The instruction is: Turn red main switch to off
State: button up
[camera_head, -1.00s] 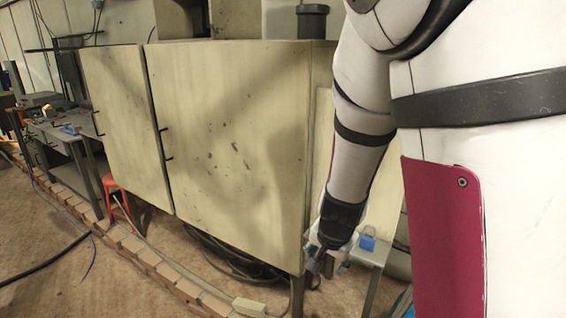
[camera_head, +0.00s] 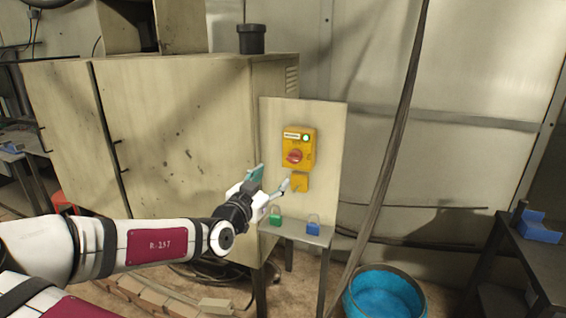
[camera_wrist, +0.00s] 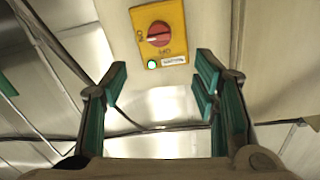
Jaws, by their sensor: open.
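The red main switch (camera_head: 294,157) is a round red knob on a yellow box (camera_head: 308,140), fixed to a pale upright panel (camera_head: 272,120). A lit green lamp (camera_head: 306,138) and a white label sit above the knob. In the wrist view the red switch (camera_wrist: 159,34) appears upside down near the top centre, beyond the fingertips. Its handle bar lies roughly crosswise. My gripper (camera_head: 273,180) is open and empty, in front of the panel, left of and below the switch. In the wrist view my gripper (camera_wrist: 160,85) shows teal pads spread wide, touching nothing.
A small yellow plate (camera_head: 300,182) is below the box. A narrow shelf (camera_head: 296,232) under it holds a green padlock (camera_head: 276,220) and a blue padlock (camera_head: 313,227). A large cabinet (camera_head: 180,150) stands left. A slanting dark pole (camera_head: 390,150) and a blue bucket (camera_head: 385,295) are right.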

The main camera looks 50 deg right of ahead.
aim_at(292, 160)
jog(key=p+x, duration=0.2)
jog(key=x, duration=1.1)
jog(key=shift+w+d+f, duration=0.1)
jog(key=shift+d+f, duration=0.05)
jog(key=shift+d, duration=0.15)
jog(key=c, duration=1.1)
